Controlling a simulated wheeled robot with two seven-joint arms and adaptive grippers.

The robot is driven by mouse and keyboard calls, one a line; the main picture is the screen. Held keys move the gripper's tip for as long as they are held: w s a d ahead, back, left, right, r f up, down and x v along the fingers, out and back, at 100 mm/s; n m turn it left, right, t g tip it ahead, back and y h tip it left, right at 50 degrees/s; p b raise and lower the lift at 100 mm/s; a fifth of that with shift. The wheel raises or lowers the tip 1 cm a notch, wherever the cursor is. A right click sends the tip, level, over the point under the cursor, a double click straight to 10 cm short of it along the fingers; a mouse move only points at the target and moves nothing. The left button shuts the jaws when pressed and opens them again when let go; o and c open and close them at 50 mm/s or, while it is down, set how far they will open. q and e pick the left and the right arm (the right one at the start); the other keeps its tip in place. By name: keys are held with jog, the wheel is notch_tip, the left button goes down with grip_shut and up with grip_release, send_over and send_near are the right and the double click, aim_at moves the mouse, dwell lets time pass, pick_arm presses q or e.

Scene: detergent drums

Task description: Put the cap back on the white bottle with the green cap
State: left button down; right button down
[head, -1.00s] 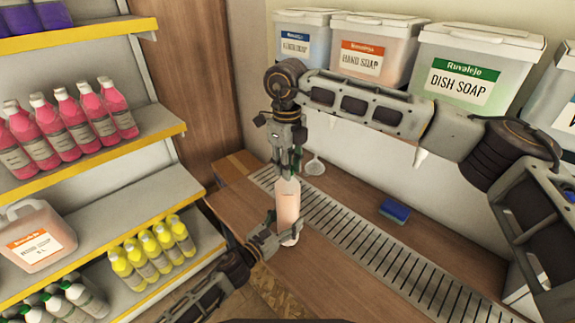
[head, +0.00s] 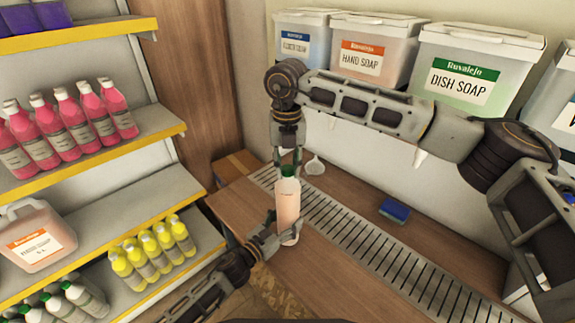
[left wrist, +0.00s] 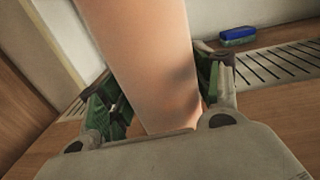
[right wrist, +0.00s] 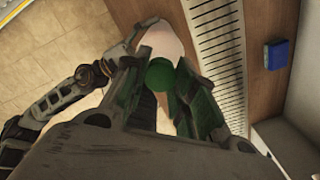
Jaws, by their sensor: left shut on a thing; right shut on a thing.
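The bottle (head: 288,208) stands upright at the left end of the counter, with a whitish top and a pale peach body. My left gripper (head: 276,240) is shut around its lower body; the peach side also fills the left wrist view (left wrist: 155,60). The green cap (head: 289,172) sits at the bottle's mouth, between the fingers of my right gripper (head: 288,163), which points straight down from above. In the right wrist view the round cap (right wrist: 160,75) shows between the fingers, over the bottle's pale shoulder (right wrist: 162,40). I cannot tell how far it is threaded.
A metal drain grate (head: 365,240) runs along the counter (head: 235,215) just right of the bottle. Large soap tubs (head: 465,80) stand at the back. Shelves of pink and yellow bottles (head: 150,250) are at left.

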jog(key=m, duration=0.5)
jog(key=shift+m, duration=0.3)
jog(key=c, duration=1.2)
grip_release()
jog(key=shift+o, duration=0.2)
jog(key=shift+r, duration=0.1)
jog(key=shift+r, duration=2.15)
jog(key=shift+r, duration=0.1)
